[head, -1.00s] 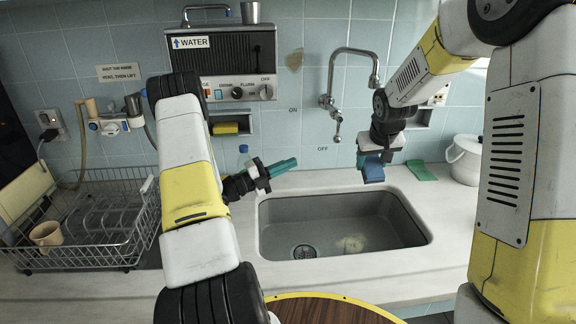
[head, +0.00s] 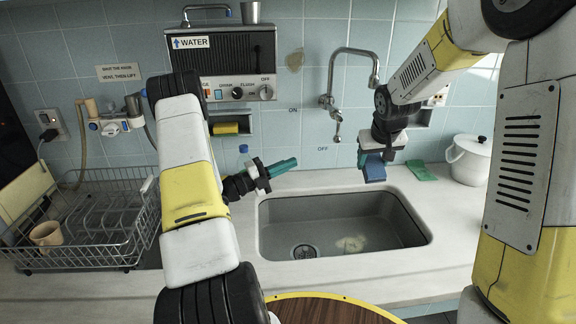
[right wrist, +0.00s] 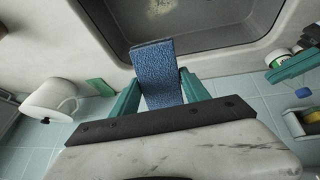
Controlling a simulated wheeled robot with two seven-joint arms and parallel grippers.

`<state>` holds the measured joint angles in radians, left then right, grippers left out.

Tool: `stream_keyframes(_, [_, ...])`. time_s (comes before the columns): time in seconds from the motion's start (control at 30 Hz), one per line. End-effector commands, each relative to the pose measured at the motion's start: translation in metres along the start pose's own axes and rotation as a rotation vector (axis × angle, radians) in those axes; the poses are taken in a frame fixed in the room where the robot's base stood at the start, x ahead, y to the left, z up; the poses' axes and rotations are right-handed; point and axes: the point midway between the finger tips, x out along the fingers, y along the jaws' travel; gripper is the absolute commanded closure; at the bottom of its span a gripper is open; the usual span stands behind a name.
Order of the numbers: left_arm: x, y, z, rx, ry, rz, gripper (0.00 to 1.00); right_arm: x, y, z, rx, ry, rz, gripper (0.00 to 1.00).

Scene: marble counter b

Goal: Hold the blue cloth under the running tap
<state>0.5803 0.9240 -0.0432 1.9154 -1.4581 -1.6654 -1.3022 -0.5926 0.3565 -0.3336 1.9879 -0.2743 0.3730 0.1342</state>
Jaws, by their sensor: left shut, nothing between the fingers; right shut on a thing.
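The blue cloth (head: 374,172) hangs from my right gripper over the back right rim of the sink (head: 300,216). In the right wrist view the cloth (right wrist: 158,72) is held between the teal fingers of the right gripper (right wrist: 160,88), which is shut on it. The wall tap (head: 351,54) has its spout end higher up, above the cloth in the picture; I cannot tell whether it is directly over it. No water stream is visible. The tap's lever (head: 337,130) hangs below its body. My left gripper (head: 284,167) is shut and empty near the sink's back left corner.
A dish rack (head: 90,225) with a cup stands left. A white lidded pot (head: 468,160) and a green sponge (head: 420,170) sit right of the sink. A water heater (head: 225,65) is on the wall. The basin is empty apart from a pale patch.

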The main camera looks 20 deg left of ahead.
Motion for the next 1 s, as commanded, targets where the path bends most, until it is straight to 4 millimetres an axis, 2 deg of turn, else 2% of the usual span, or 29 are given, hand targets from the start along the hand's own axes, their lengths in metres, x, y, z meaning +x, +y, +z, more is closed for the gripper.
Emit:
stream_keyframes(0.43, [0.000,0.000,0.000,0.000,0.000,0.000,1.00,-0.040,-0.004,0.016,-0.001,0.000,-0.001,0.79])
stream_keyframes(1.0, [0.000,0.000,0.000,0.000,0.000,0.000,1.00,-0.043,-0.004,0.018,-0.001,-0.001,0.000,0.79])
